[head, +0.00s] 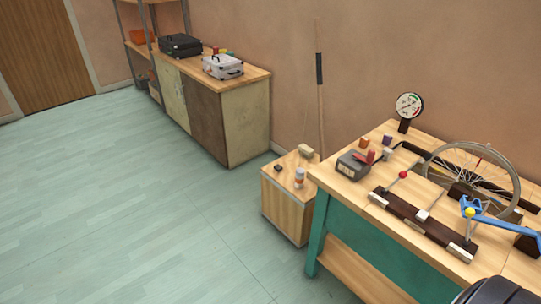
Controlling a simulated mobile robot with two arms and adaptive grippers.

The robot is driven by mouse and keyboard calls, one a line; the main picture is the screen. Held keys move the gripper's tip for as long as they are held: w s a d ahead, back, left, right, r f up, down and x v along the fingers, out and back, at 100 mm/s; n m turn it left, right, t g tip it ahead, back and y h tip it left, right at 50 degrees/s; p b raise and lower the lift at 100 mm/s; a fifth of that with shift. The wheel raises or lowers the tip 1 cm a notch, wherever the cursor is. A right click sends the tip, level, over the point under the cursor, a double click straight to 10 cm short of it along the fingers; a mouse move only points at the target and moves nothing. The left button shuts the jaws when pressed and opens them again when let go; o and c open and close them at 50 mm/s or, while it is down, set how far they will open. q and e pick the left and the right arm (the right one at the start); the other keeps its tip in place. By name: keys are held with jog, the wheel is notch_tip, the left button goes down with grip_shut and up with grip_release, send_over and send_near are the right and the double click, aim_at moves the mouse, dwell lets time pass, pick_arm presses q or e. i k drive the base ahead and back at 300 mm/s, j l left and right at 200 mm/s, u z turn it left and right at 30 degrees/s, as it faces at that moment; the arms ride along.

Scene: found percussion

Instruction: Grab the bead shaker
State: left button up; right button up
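A small upright cylinder (299,177), pale with an orange band, stands on a low wooden box; it may be the bead shaker, but it is too small to tell for sure. No other thing in the head view can be clearly made out as a bead shaker. Neither of my grippers shows.
The low wooden box (286,218) stands left of a workbench (347,194) with a teal front. The bench holds a spoked wheel (462,148), a dial gauge (408,107) and a grey box (354,164). A cabinet (240,127) bears two cases. The left floor (110,200) is clear.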

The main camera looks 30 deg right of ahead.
aim_at(299, 178)
jog(key=i+j+z, duration=0.1)
jog(key=i+z, duration=0.25)
jog(key=i, duration=0.25)
jog(key=i+j+z, duration=0.35)
jog(key=i, duration=0.2)
jog(key=i+j+z, duration=0.35)
jog(key=i, duration=0.2)
jog(key=i+j+z, duration=0.25)
jog(key=z, duration=0.15)
jog(key=i+j+z, duration=0.15)
jog(key=j+z, duration=0.25)
jog(key=i+j+z, duration=0.15)
jog(key=z, duration=0.25)
jog(key=i+j+z, duration=0.1)
jog(key=j+z, duration=0.3)
jog(key=j, duration=0.15)
jog(key=j+z, duration=0.4)
